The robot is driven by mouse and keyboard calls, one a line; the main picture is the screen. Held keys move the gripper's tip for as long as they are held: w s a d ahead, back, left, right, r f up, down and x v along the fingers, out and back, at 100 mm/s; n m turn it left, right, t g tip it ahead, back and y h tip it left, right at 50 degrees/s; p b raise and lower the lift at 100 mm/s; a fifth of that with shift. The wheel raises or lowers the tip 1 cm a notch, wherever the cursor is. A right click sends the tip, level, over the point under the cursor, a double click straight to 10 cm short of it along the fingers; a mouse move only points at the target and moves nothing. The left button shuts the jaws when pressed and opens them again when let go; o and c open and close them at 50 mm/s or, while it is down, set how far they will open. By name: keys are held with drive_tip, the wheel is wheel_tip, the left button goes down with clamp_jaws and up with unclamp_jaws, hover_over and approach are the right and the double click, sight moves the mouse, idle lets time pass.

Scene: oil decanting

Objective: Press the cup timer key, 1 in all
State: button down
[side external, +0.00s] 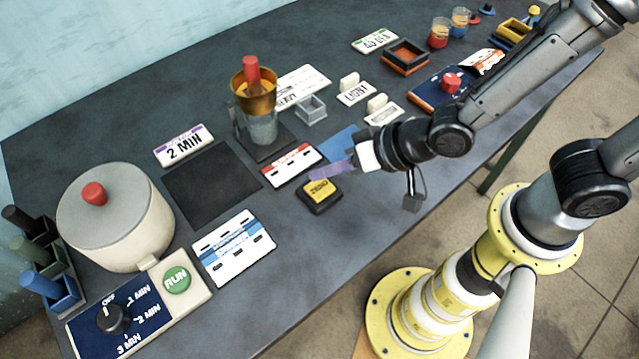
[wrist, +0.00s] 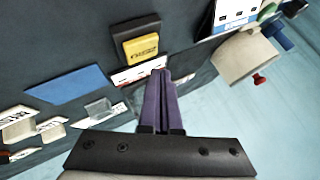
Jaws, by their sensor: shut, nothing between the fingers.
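A yellow key (side external: 319,189) with dark lettering sits on a black base near the front middle of the table. It also shows in the wrist view (wrist: 139,45), up and left of my fingertips. I cannot read its lettering surely as a cup timer label. My gripper (side external: 315,174) has purple fingers, shut and empty. In the side view the fingertips appear just behind and above the yellow key, apart from it as far as I can tell. In the wrist view my gripper (wrist: 160,76) overlaps a red-and-white card (wrist: 133,75).
A glass jar (side external: 263,128) with a copper funnel and red-topped piece stands behind. A white pot (side external: 120,225) and a control panel with a green RUN button (side external: 177,278) are at left. A red button (side external: 450,83) on a blue plate is at right. A dark mat (side external: 212,185) is bare.

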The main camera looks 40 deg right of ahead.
sight(312, 187)
drive_tip(key=shift+f, duration=0.7)
drive_tip(key=shift+f, duration=0.1)
idle(1.5)
drive_tip(key=shift+f, duration=0.3)
drive_tip(key=shift+f, duration=0.45)
idle(0.9)
drive_tip(key=shift+r, duration=0.85)
drive_tip(key=shift+r, duration=2.55)
